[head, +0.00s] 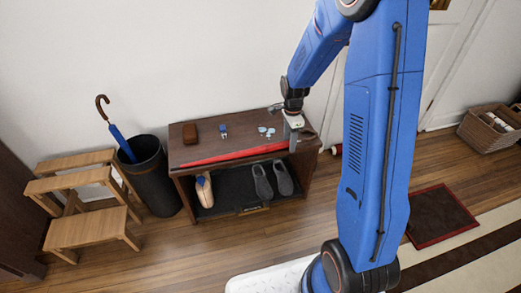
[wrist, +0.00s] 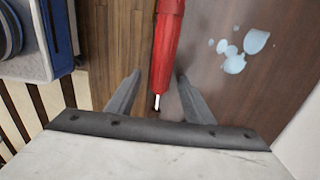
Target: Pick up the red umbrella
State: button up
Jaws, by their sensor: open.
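The red umbrella (head: 232,156) lies closed along the front edge of the dark wooden bench top (head: 215,142). Its right end is close to my gripper (head: 293,138) in the head view. In the wrist view, the umbrella (wrist: 167,45) runs down from the top edge, and its pale tip points in between the two fingers of my gripper (wrist: 158,80). The fingers are apart, one on each side of the tip end. I cannot tell whether they touch it or how high they are above it. The umbrella's other end is outside the wrist view.
Grey shoes (head: 263,182) stand on the shelf below. Left are a dark bin (head: 152,180) holding a blue umbrella (head: 121,140) and a wooden step stool (head: 85,228).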

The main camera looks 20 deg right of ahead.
grip_shut()
jog(key=shift+r, duration=0.1)
